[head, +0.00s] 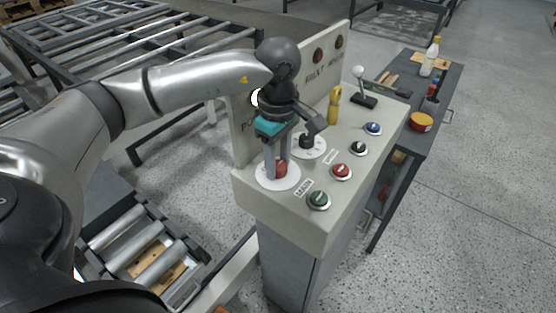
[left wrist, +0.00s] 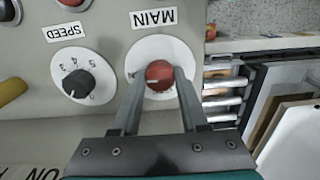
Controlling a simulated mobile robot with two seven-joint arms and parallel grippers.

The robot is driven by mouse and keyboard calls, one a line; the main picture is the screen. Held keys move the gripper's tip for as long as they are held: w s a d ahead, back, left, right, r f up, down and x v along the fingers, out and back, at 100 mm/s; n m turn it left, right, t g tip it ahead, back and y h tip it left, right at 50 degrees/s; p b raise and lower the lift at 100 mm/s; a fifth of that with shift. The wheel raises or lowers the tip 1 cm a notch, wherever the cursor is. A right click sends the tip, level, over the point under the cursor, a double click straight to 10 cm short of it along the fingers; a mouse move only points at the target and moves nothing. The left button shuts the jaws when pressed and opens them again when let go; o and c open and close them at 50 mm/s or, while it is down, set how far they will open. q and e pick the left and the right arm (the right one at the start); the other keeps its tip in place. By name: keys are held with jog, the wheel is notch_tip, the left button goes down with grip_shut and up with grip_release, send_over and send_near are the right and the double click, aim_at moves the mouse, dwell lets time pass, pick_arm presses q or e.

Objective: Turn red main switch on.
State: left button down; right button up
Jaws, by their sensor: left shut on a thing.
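The red main switch (left wrist: 159,75) is a round knob with a white pointer line, on a white disc (left wrist: 183,49) under the label MAIN (left wrist: 153,18). In the left wrist view the pointer line lies roughly crosswise, toward the left. My left gripper (left wrist: 159,83) is shut on the knob, one finger on each side. In the head view the knob (head: 281,169) shows low between the fingers of my left gripper (head: 276,165), at the panel's near left corner. My right gripper is in neither view.
Beside it stand a black speed dial (head: 306,141), a red button (head: 341,172), a green button (head: 319,200), a black button (head: 358,148) and a blue button (head: 373,129). A yellow handle (head: 334,105) and a white-knobbed lever (head: 362,90) rise behind. A roller conveyor (head: 145,250) lies left.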

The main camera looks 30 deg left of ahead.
aim_at(278, 165)
pick_arm(q)
jog(key=shift+c, duration=2.1)
grip_release()
notch_tip(278, 165, up, 15)
jog(key=p, duration=0.2)
jog(key=shift+r, duration=0.15)
